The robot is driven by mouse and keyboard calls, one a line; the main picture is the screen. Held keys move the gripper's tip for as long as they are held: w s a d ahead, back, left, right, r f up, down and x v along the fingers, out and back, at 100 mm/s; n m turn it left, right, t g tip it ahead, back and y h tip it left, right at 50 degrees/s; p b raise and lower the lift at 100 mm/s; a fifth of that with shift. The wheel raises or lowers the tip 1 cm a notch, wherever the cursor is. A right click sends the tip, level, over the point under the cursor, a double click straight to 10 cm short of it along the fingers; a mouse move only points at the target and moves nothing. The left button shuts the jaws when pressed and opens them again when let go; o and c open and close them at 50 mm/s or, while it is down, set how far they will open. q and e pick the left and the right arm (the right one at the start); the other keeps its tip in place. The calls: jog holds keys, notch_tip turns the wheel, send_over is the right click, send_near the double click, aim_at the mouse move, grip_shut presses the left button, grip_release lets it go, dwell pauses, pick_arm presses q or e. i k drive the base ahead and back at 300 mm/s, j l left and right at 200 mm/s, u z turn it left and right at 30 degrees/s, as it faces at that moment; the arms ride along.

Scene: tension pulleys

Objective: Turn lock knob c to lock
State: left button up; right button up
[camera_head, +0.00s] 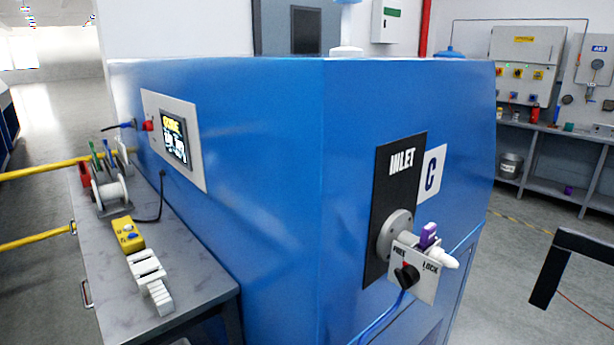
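Lock knob c (407,277) is a small black knob with a red mark at its top. It sits on a light plate (425,286) labelled FREE on the left and LOCK on the right. The red mark is at the upper side of the knob; it is too small to tell exactly which label it points at. The plate is in front of a round grey flange on the black INLET panel (384,205), beside a white sign with the letter C (432,170).
A purple piece (428,235) and a white cone-shaped tip (446,260) are just above the knob. Blue cables (383,318) hang below it. A bench (190,262) with a spool and a yellow box stands left.

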aim_at(408, 275)
jog(key=i+j+z, duration=0.1)
jog(key=j+z, duration=0.15)
jog(key=z, duration=0.2)
jog(key=j+z, duration=0.3)
jog(key=z, duration=0.15)
jog(key=i, duration=0.05)
